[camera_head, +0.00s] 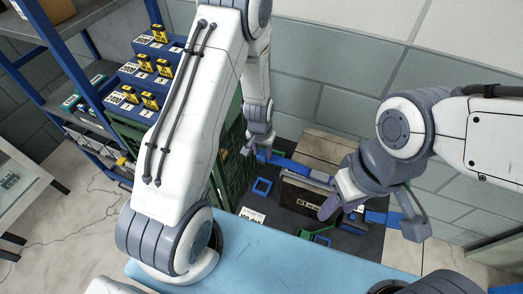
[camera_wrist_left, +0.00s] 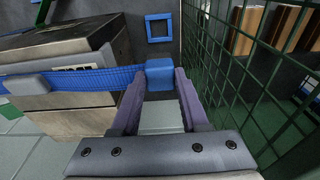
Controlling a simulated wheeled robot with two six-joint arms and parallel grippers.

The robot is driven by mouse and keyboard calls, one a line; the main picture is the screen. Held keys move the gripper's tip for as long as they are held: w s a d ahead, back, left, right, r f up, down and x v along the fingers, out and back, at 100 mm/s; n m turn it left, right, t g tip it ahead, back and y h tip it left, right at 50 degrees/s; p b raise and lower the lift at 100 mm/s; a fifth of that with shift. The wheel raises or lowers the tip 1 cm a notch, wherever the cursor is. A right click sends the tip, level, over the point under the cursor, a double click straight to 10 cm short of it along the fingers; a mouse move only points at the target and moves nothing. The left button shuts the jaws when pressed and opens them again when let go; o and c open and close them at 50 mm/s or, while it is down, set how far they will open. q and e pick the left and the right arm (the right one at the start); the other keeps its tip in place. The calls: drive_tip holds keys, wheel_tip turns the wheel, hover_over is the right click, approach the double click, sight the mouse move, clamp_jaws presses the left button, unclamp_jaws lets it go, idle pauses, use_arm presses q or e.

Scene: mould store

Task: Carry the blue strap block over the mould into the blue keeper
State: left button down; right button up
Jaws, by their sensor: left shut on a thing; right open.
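My left gripper (camera_head: 260,146) is shut on the blue strap block (camera_wrist_left: 160,74), which sits between its purple fingers in the left wrist view. A blue strap (camera_wrist_left: 80,80) runs from the block to the left, past the mould (camera_wrist_left: 65,48). In the head view the mould (camera_head: 300,199) is a dark block with a white label. A blue square frame, apparently the keeper (camera_head: 262,187), stands left of the mould; it also shows beyond the block in the left wrist view (camera_wrist_left: 147,28). The block is apart from it. My right gripper (camera_head: 375,212) is open at the mould's right, near blue strap parts.
A green mesh crate wall (camera_wrist_left: 240,80) stands close on the right of my left gripper. A green frame (camera_head: 303,236) lies in front of the mould. A pale blue surface (camera_head: 290,265) fills the foreground. A blue rack with yellow items (camera_head: 150,65) stands at left.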

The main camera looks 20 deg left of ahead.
use_arm(q)
wheel_tip(320, 180, down, 16)
drive_tip(key=b, duration=1.3)
drive_tip(key=shift+f, duration=0.1)
idle(0.3)
idle(0.4)
drive_tip(key=shift+s+f+b, duration=0.1)
drive_tip(key=shift+b, duration=0.2)
drive_tip(key=shift+f+b, duration=2.3)
drive_tip(key=shift+b, duration=0.05)
